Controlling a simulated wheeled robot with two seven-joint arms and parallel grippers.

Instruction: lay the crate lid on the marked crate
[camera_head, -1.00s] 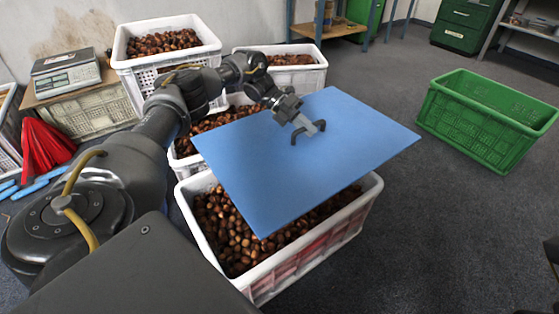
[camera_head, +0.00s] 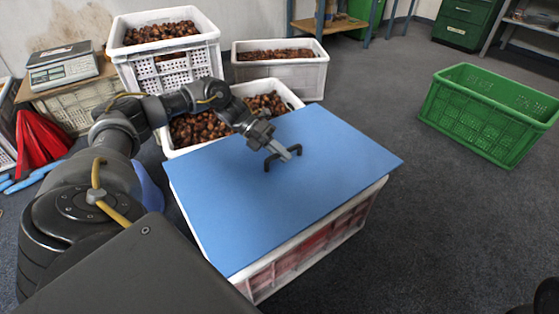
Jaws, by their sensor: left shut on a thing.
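The blue crate lid (camera_head: 300,205) lies flat over the top of the front crate (camera_head: 318,250), a white crate with a red patch on its side. The lid covers the crate's opening, and the chestnuts inside are hidden. It reaches past the rim at the right corner. I cannot tell whether it rests fully on the rim. My left gripper (camera_head: 284,156) is shut on the lid's dark handle (camera_head: 268,162), near the middle of the lid. My right gripper is not in view; only a dark part shows at the lower right edge.
Behind stand an open white crate of chestnuts (camera_head: 295,98), a stacked white crate (camera_head: 170,70) and another white crate (camera_head: 310,72). An empty green crate (camera_head: 470,125) stands at the right. A scale (camera_head: 62,67) is at the left. The floor between the front and green crates is clear.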

